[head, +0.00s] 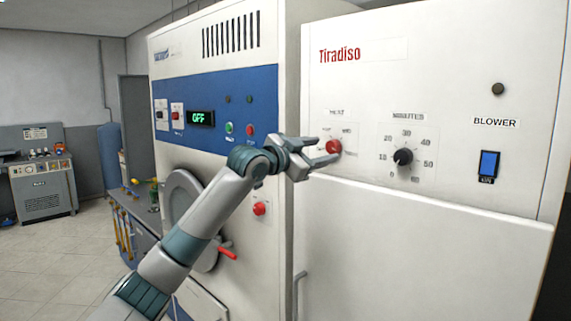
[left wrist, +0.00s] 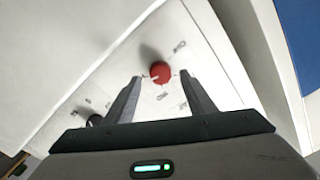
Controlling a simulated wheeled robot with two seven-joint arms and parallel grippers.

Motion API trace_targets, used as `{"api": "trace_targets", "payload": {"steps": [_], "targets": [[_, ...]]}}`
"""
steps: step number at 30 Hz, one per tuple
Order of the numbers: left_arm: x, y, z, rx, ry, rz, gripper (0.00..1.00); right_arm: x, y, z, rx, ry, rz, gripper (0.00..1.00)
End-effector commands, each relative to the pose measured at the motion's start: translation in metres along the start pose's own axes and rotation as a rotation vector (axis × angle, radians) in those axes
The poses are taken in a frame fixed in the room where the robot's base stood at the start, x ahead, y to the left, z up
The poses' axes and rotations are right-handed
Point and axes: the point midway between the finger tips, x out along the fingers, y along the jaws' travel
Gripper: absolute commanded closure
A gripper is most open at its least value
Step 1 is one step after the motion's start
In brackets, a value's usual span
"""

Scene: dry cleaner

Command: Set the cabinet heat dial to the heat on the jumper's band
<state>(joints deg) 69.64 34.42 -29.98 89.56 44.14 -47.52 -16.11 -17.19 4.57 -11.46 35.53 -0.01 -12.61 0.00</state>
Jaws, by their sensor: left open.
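The white cabinet (head: 430,60) marked "Tiradiso" has a red heat dial (head: 333,147) under the label "HEAT" on its left side. My left gripper (head: 328,152) is open and close to the dial in the head view. In the left wrist view the red dial (left wrist: 160,72) lies ahead, between the lines of the two open fingers (left wrist: 157,90); it looks apart from both. A pale pointer mark shows on the dial, but I cannot read its setting. The arm hides part of the dial's scale. No jumper or band is in view. My right gripper is not in view.
A black minutes dial (head: 403,156) sits right of the heat dial, with a blue blower switch (head: 489,165) further right. A machine with a blue panel (head: 215,90) reading "OFF" stands to the left. Open tiled floor (head: 50,260) lies at far left.

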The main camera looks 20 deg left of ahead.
Motion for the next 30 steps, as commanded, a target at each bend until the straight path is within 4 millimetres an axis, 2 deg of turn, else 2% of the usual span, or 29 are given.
{"api": "trace_targets", "payload": {"steps": [1,6,18,24,30], "targets": [[-0.010,0.001,0.004,0.001,0.002,-0.002,0.50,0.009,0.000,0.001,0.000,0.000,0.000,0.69],[-0.044,0.001,0.005,0.003,0.001,-0.003,0.50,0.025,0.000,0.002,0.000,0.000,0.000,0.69],[-0.119,0.002,0.004,0.001,-0.002,-0.001,0.50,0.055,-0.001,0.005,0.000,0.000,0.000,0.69],[-0.138,0.001,0.003,0.000,-0.002,0.000,0.50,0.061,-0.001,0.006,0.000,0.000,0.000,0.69],[-0.142,0.001,0.002,-0.001,-0.002,0.002,0.50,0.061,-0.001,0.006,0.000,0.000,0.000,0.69]]}}
